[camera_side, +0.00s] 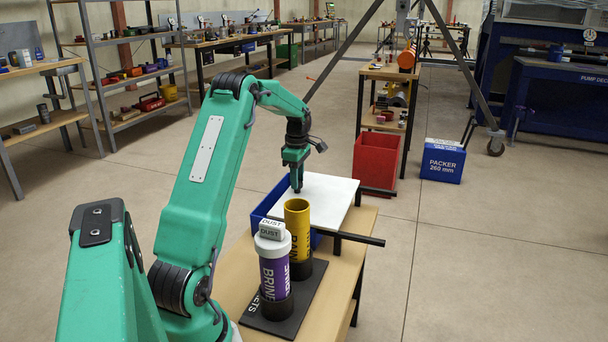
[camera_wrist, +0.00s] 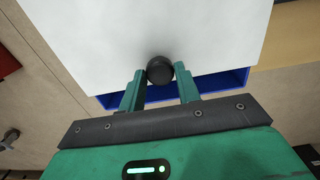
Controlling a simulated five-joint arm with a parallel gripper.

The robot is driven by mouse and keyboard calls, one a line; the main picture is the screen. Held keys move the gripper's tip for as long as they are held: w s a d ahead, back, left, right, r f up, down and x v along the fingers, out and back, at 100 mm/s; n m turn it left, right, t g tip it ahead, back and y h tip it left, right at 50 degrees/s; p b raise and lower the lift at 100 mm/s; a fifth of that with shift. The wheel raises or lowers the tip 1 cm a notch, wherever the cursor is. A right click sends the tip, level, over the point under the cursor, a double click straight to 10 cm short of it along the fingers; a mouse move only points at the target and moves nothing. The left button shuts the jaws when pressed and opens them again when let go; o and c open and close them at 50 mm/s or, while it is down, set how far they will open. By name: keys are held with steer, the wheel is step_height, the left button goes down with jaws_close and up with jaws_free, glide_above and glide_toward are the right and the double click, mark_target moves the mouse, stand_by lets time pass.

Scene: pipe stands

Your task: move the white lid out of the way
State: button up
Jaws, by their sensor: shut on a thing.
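The white lid (camera_side: 328,197) is a flat square panel lying over a blue bin (camera_side: 262,205) on the wooden bench. In the wrist view the lid (camera_wrist: 150,35) fills the upper middle, with a round black knob (camera_wrist: 160,70) near its edge. My gripper (camera_side: 296,188) reaches down to the lid from above. In the wrist view its two fingers (camera_wrist: 160,88) are shut on the knob, one on each side. A strip of the blue bin (camera_wrist: 215,84) shows past the lid's edge. Most of the bin's inside is hidden by the lid.
A yellow pipe (camera_side: 297,230) and a purple pipe with a white cap (camera_side: 275,275) stand on a dark mat (camera_side: 285,318) in front of the lid. Dark bars (camera_side: 360,238) stick out at the bench's right. A red bin (camera_side: 375,160) stands behind on the floor.

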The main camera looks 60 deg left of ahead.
mark_target(328, 198)
steer(key=shift+w+r, duration=0.1)
steer(key=shift+w+d, duration=2)
steer(key=shift+d, duration=0.05)
steer(key=shift+w+d, duration=1.4)
steer(key=o, duration=0.7)
steer(key=shift+r, duration=0.1)
steer(key=shift+r, duration=3.3)
steer(key=shift+d, duration=0.1)
